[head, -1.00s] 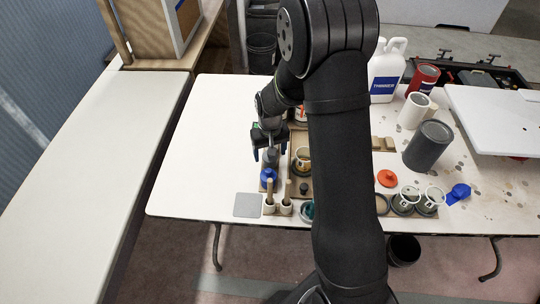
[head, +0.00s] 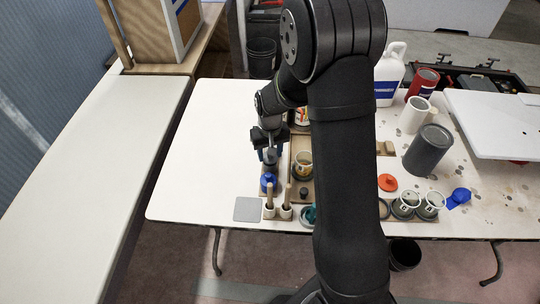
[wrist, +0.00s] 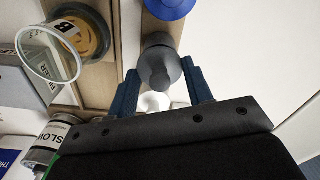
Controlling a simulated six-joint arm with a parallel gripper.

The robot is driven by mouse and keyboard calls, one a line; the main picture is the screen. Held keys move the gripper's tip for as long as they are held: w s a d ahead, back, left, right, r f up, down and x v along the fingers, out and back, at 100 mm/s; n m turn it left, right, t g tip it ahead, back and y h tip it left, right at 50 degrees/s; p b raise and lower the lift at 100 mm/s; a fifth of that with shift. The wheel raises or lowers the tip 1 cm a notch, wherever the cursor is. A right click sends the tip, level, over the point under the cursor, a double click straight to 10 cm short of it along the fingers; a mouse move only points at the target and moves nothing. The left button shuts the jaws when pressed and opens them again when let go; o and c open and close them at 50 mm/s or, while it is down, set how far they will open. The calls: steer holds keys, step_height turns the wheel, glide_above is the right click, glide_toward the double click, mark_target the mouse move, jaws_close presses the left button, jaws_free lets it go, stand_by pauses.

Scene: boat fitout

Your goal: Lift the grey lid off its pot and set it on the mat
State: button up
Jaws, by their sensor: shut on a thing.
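The grey lid (head: 270,157) shows as a small dark grey piece with a knob, between my fingertips in the head view. It also shows in the wrist view (wrist: 159,58), with a finger on each side. My gripper (head: 269,152) is shut on it from above, at the left end of the wooden rack. The pot under the lid is mostly hidden, and I cannot tell whether the lid is clear of it. The mat (head: 248,209) is a flat grey square at the table's front left, bare.
A blue lidded pot (head: 268,182) stands just in front of the grey lid. A glass jar (wrist: 50,52) is close on the left in the wrist view. The table's left side is clear.

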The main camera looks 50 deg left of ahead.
steer(key=r, duration=0.2)
steer(key=d+r, duration=0.1)
steer(key=shift+w, duration=0.35)
steer(key=w+d+r, duration=0.5)
steer(key=d+r, duration=0.4)
steer(key=shift+w, duration=0.2)
steer(key=shift+r, duration=0.1)
glide_above(248, 209)
step_height(248, 209, down, 12)
steer(key=shift+f, duration=2.85)
